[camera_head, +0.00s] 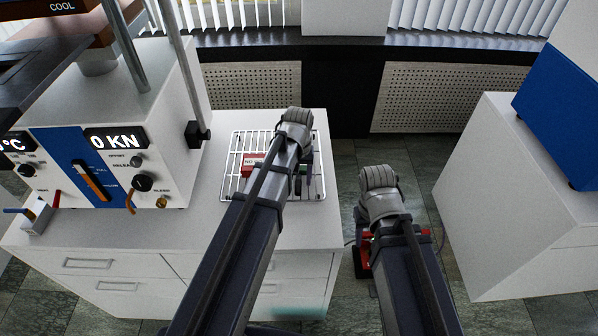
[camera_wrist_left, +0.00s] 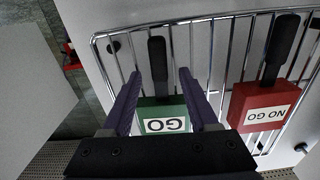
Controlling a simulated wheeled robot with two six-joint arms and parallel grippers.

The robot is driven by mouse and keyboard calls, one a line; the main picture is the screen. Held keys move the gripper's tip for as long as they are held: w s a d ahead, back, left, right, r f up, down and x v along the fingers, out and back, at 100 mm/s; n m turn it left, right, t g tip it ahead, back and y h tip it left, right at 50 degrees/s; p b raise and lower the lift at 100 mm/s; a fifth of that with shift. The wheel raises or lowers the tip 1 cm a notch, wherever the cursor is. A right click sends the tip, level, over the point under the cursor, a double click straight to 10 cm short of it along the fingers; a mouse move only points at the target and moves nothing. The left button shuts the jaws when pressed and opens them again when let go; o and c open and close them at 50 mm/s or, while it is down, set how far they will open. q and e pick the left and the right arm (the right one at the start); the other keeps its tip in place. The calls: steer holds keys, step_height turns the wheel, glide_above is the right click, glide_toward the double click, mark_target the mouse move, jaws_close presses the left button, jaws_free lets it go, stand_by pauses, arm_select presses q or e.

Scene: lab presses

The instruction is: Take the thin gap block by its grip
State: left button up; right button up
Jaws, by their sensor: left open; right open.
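Two gap blocks with black grips lie on a wire rack. The green block (camera_wrist_left: 165,112), labelled GO, has its grip (camera_wrist_left: 158,60) between the fingers of my open left gripper (camera_wrist_left: 157,76), as seen in the wrist view. The fingers do not visibly close on it. The red block (camera_wrist_left: 265,107), labelled NO GO, lies beside it with its grip (camera_wrist_left: 282,48); it also shows in the head view (camera_head: 254,160). I cannot tell which block is thinner. My left gripper (camera_head: 306,178) is over the rack, partly hidden by its arm. My right gripper (camera_head: 366,240) is open, mostly hidden by its wrist.
The wire rack (camera_head: 234,165) sits on a white cabinet top (camera_head: 200,222). A press with a blue panel and 0 KN display (camera_head: 115,139) stands at left. A white cabinet (camera_head: 505,210) stands at right. Tiled floor (camera_head: 345,165) lies between.

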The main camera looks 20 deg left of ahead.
arm_select(q)
steer(key=shift+c, duration=0.2)
jaws_close()
stand_by(0.5)
